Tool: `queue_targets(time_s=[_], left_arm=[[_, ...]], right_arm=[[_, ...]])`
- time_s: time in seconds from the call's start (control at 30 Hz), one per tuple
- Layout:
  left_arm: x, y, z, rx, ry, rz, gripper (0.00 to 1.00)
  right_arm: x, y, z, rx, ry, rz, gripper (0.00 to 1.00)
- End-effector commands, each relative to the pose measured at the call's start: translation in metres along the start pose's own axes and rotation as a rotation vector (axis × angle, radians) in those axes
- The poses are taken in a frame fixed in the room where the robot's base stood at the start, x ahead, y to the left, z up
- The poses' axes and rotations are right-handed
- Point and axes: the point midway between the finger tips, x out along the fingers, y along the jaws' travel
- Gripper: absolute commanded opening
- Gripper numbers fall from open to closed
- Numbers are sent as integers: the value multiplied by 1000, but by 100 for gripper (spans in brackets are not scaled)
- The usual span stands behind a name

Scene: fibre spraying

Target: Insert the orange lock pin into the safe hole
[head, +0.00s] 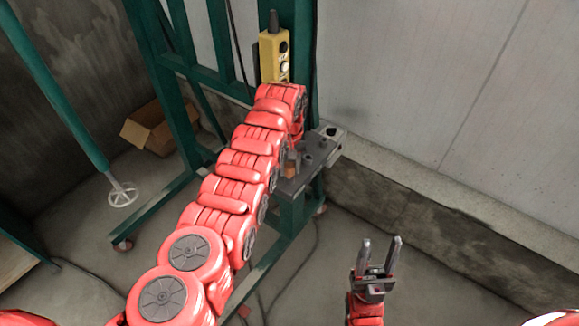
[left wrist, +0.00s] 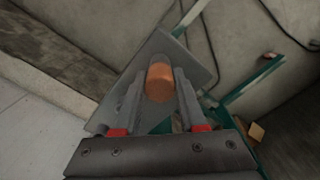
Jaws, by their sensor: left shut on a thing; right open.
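The orange lock pin (left wrist: 160,82) sits between the two fingers of my left gripper (left wrist: 158,88) in the left wrist view, with its round orange end facing the camera. My left gripper is shut on it. A grey metal plate (left wrist: 190,58) lies behind the pin in that view. In the head view a small orange part of the pin (head: 291,169) shows over the grey plate (head: 293,187), mostly hidden by my left arm. I cannot tell whether the pin touches the plate, and I cannot make out the safe hole. My right gripper (head: 381,244) is open and empty, pointing up.
A green steel frame (head: 183,115) carries the plate and stands by the wall. A yellow control box (head: 274,56) hangs on its post. A cardboard box (head: 150,128) lies on the floor at the left. The floor around my right gripper is clear.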

Motion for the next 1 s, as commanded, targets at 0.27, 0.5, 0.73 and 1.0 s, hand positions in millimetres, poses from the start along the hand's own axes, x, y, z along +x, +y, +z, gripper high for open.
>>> queue_targets(time_s=[0.27,0.5,0.73,1.0], left_arm=[[8,0,0,0,0,0,0],[13,0,0,0,0,0,42],[12,0,0,0,0,0,75],[11,0,0,0,1,0,75]], right_arm=[[-7,0,1,0,0,0,50],[-10,0,2,0,0,0,50],[-10,0,2,0,0,0,50],[-10,0,2,0,0,0,50]])
